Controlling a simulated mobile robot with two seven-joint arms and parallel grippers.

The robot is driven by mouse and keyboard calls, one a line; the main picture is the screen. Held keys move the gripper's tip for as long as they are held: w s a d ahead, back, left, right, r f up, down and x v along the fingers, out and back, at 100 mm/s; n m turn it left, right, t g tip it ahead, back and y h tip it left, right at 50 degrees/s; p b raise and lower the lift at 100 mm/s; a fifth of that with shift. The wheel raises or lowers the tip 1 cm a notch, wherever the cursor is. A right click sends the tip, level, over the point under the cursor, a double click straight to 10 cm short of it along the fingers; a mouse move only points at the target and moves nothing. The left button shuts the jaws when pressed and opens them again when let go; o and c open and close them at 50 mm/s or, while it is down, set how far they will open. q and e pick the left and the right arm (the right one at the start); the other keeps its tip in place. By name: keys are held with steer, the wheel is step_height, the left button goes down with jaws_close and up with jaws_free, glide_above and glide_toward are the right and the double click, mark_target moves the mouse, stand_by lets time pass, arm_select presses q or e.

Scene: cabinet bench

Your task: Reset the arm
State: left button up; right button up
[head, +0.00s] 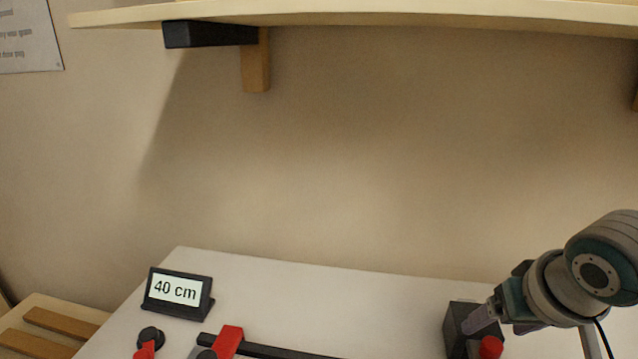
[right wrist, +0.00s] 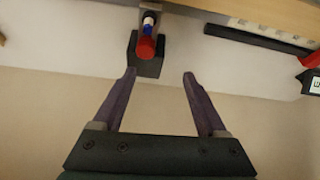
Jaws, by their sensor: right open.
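My right arm comes in from the right in the head view. Its gripper (head: 497,324) is over the right part of the bench, beside a dark block (head: 459,322) with a red cylinder end (head: 491,347). In the right wrist view my right gripper (right wrist: 159,74) has its two purple fingers spread with nothing between them. There the dark block (right wrist: 149,67) and the red end (right wrist: 146,48) lie beyond the fingertips, apart from them. My left gripper is not in view.
A white bench (head: 300,285) carries a "40 cm" sign (head: 178,293), a black rail (head: 265,349) with a red slider (head: 229,341), and a dark and red knob (head: 150,340). A wooden shelf (head: 400,18) hangs above. The space between shelf and bench is clear.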

steer(key=s+a+f+n+y, duration=0.1)
steer(key=s+a+n, duration=0.1)
steer(key=s+a, duration=0.55)
steer(key=s+r+n+g, duration=0.1)
steer(key=s+r, duration=0.2)
steer(key=s, duration=0.5)
steer(key=s+r+n+g, duration=0.1)
steer(key=s+r, duration=0.3)
steer(key=s, duration=0.5)
step_height(320, 180, up, 29)
steer(key=p, duration=2.9)
steer(key=shift+d, duration=0.25)
steer(key=shift+r, duration=0.1)
